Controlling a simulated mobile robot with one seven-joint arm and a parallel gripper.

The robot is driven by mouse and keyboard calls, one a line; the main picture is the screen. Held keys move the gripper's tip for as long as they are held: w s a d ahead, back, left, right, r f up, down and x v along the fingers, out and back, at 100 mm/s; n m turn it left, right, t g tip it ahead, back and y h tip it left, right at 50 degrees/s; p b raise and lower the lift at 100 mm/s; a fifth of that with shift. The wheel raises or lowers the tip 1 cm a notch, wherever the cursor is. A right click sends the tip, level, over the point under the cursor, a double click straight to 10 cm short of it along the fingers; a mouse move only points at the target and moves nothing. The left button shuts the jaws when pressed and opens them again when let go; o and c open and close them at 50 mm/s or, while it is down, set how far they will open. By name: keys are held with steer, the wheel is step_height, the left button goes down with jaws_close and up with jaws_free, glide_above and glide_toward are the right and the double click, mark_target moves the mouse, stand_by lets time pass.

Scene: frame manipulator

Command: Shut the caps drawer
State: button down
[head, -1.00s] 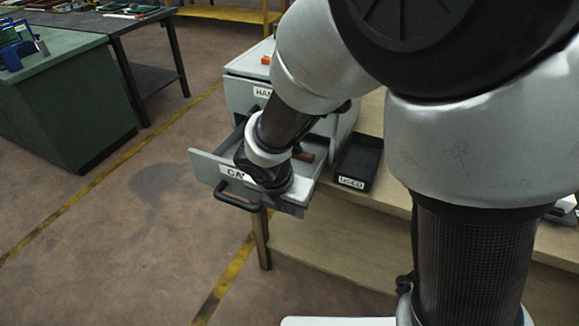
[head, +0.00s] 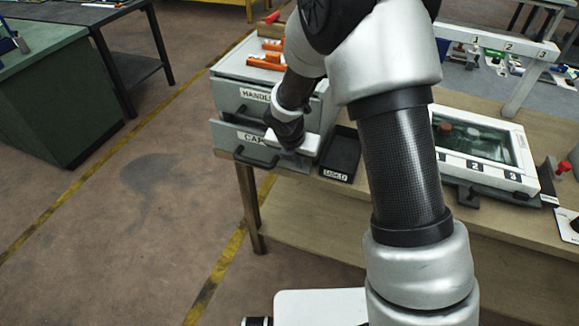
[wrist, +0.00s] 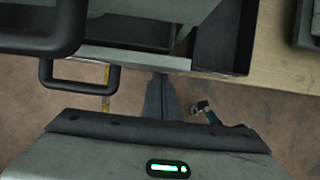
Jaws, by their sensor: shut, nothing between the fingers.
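The caps drawer (head: 228,134) is the lower grey drawer of the small cabinet, with a dark handle and a label partly covered by my gripper. Its front stands a little out from the cabinet. The wrist view shows its front edge (wrist: 130,58), its handle (wrist: 82,88) and a dark strip of the inside behind the edge. My gripper (wrist: 161,80) is shut and empty, its fingertips at the outer side of the drawer front. Whether they touch it I cannot tell. In the head view the hand (head: 292,140) hides the fingertips.
The handles drawer (head: 240,96) above looks shut; its handle (wrist: 40,25) juts out close by. Orange parts (head: 266,60) lie on the cabinet top. A black tray (head: 340,155) stands to the right on the wooden bench (head: 305,222).

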steer(key=w, duration=0.1)
steer(key=w+d+p, duration=0.1)
steer(key=w, duration=0.1)
steer(key=w+p, duration=0.1)
steer(key=shift+w+d+r, duration=0.1)
steer(key=shift+w+d, duration=0.05)
steer(key=shift+d, duration=0.25)
steer(key=shift+w+d, duration=0.1)
steer(key=shift+w, duration=0.2)
